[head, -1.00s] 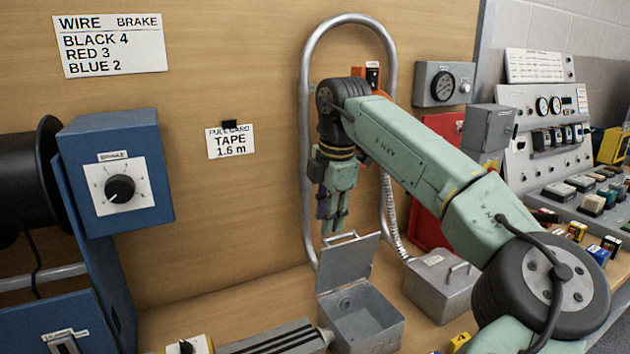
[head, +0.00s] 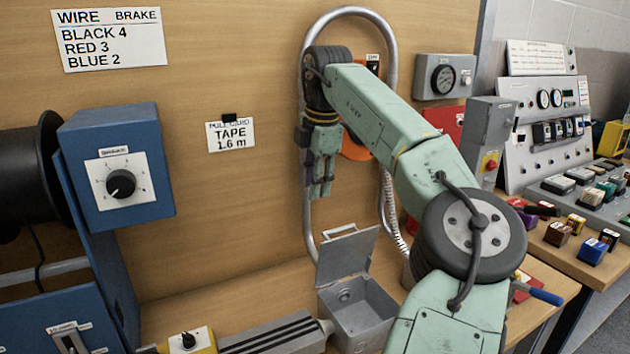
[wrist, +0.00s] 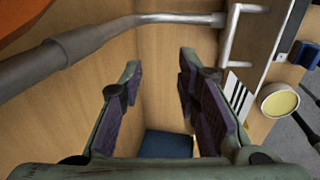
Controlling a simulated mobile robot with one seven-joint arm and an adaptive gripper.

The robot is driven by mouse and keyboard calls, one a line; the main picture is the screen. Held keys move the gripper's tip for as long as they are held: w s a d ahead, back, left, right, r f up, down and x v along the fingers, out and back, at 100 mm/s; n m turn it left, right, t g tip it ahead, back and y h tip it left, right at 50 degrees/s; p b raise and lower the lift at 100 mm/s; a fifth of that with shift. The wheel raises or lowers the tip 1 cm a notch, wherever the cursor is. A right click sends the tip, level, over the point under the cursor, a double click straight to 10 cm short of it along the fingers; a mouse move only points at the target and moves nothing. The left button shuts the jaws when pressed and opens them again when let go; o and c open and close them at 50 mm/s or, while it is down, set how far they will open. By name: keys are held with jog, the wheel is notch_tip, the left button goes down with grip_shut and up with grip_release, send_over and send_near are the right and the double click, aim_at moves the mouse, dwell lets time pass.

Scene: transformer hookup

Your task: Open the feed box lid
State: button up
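The feed box (head: 372,318) is a small open-topped grey metal box on the bench, with a round hole in its inner wall. Its grey lid (head: 347,258) stands up, tilted back from the rear edge, with a handle (head: 338,232) at its top. My gripper (head: 321,195) hangs pointing down above the lid, apart from it. In the wrist view my gripper (wrist: 155,95) has its two dark-padded fingers spread, with nothing between them. A pale handle (wrist: 233,38) on a grey plate shows to their right there; it looks like the lid's handle.
A bent metal conduit (head: 303,150) runs up the wooden wall close to my gripper. A blue brake unit (head: 120,180) stands left, and a grey ribbed channel (head: 275,340) lies left of the feed box. A control panel (head: 545,115) and colored blocks are at right.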

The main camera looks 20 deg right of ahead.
jog(key=shift+r, duration=0.15)
dwell(0.3)
notch_tip(320, 180, up, 12)
jog(key=s, duration=0.2)
jog(key=shift+f, duration=0.2)
jog(key=shift+s, duration=0.1)
jog(key=shift+c, duration=0.6)
